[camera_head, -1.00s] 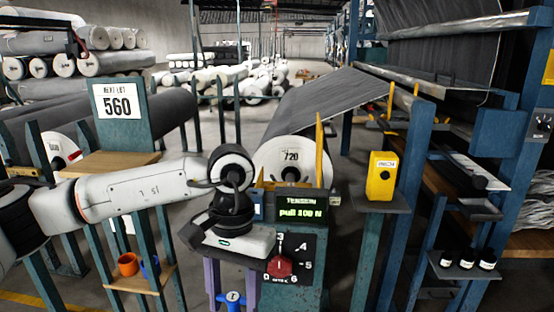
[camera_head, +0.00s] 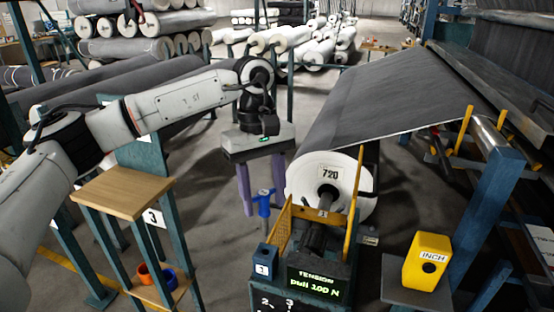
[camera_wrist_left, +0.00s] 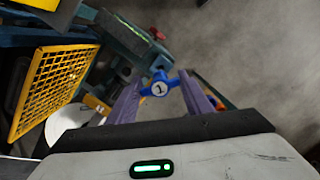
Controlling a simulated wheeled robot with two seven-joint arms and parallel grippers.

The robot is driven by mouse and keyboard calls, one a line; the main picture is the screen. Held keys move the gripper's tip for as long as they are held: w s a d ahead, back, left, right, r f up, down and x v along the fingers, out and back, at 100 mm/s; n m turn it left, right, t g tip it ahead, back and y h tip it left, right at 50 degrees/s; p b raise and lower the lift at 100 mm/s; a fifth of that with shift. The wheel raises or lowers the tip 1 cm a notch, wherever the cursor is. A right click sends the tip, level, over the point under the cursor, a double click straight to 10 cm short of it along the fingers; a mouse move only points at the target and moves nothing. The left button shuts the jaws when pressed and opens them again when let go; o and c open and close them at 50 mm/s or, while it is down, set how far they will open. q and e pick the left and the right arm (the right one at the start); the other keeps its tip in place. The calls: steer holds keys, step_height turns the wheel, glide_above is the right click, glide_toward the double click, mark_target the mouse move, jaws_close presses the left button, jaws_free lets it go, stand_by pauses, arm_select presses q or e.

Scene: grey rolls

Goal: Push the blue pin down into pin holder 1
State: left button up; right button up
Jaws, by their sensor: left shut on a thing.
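The blue pin (camera_head: 264,201) has a T-shaped top and hangs upright between the purple fingers of my left gripper (camera_head: 263,207). The gripper is shut on it. In the left wrist view the pin's top (camera_wrist_left: 160,88) bears a white disc marked 1. A dark blue block (camera_head: 265,261) with a small number label, which looks like the pin holder, sits left of the tension display. The pin appears above and behind this block in the picture, apart from it. The label's number is too small to read surely. My right gripper is not in view.
A yellow mesh guard (camera_head: 285,226) stands close right of the pin, beside the big roll marked 720 (camera_head: 300,178). The tension display (camera_head: 318,283) reads pull 100 N. A yellow INCH box (camera_head: 427,262) is at right. A wooden-topped stand (camera_head: 123,192) is at left.

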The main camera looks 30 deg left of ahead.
mark_target(264, 213)
arm_select(q)
steer(key=shift+w+a+r+n, duration=0.2)
steer(key=shift+w+r+n, duration=0.05)
steer(key=shift+r+n, duration=0.1)
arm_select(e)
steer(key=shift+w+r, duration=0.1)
arm_select(q)
steer(key=shift+s, duration=0.15)
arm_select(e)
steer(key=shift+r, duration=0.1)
arm_select(q)
steer(key=shift+f+b, duration=0.7)
steer(key=shift+f, duration=0.45)
steer(key=shift+f+b, duration=0.5)
steer(key=shift+f, duration=0.3)
steer(key=shift+f+b, duration=0.5)
steer(key=shift+f, duration=0.3)
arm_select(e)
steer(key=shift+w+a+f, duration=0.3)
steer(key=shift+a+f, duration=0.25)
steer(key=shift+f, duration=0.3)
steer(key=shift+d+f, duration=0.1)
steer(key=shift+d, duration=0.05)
